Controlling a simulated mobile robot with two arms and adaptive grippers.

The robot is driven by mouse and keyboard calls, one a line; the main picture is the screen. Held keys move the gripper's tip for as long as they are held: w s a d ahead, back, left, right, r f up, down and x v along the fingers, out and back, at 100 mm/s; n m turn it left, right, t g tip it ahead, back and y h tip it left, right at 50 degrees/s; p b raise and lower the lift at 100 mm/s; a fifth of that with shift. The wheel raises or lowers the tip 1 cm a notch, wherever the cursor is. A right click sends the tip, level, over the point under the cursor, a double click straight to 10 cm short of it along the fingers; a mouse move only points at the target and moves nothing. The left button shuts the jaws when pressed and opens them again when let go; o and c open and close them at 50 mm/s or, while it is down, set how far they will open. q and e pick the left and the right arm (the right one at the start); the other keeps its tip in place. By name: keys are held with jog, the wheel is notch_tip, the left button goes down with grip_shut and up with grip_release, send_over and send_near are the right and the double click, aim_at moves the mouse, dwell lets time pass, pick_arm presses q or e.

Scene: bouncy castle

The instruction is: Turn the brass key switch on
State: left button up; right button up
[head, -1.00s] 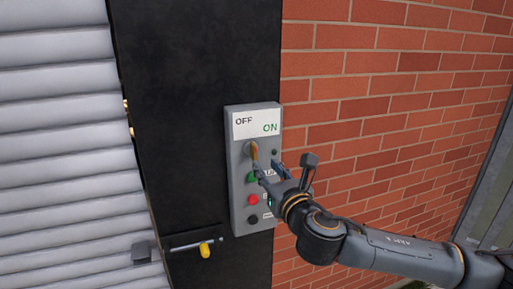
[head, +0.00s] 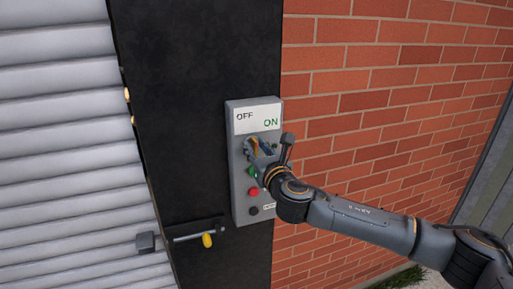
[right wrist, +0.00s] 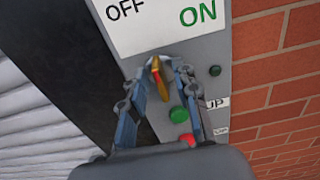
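The brass key switch (right wrist: 157,80) is on the upper part of the grey control box (head: 239,190), below a white label reading OFF on the left and ON on the right. In the right wrist view the key stands nearly upright, its lower end leaning a little right. My right gripper (right wrist: 162,76) is open, with one finger on each side of the key and gaps visible between them. In the head view the right gripper (head: 260,148) partly covers the key (head: 254,147). My left gripper is not in view.
Below the key are a green button (right wrist: 177,114), a red button (head: 253,191) and a black button (head: 253,211). A small dark green lamp (right wrist: 215,71) is at the right. A bolt with a yellow knob (head: 207,240) is lower left, by the shutter (head: 65,130). Brick wall is on the right.

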grip_shut()
jog(key=shift+m, duration=0.3)
jog(key=m+b, duration=0.1)
jog(key=m, duration=0.2)
jog(key=shift+f, duration=0.1)
jog(key=m, duration=0.4)
jog(key=shift+d+b, duration=0.1)
jog(key=shift+b, duration=0.2)
jog(key=m, duration=0.5)
jog(key=m+b, duration=0.1)
jog(key=m, duration=0.4)
jog(key=shift+w+d+f, duration=0.1)
jog(key=shift+d, duration=0.05)
jog(key=shift+m, duration=0.3)
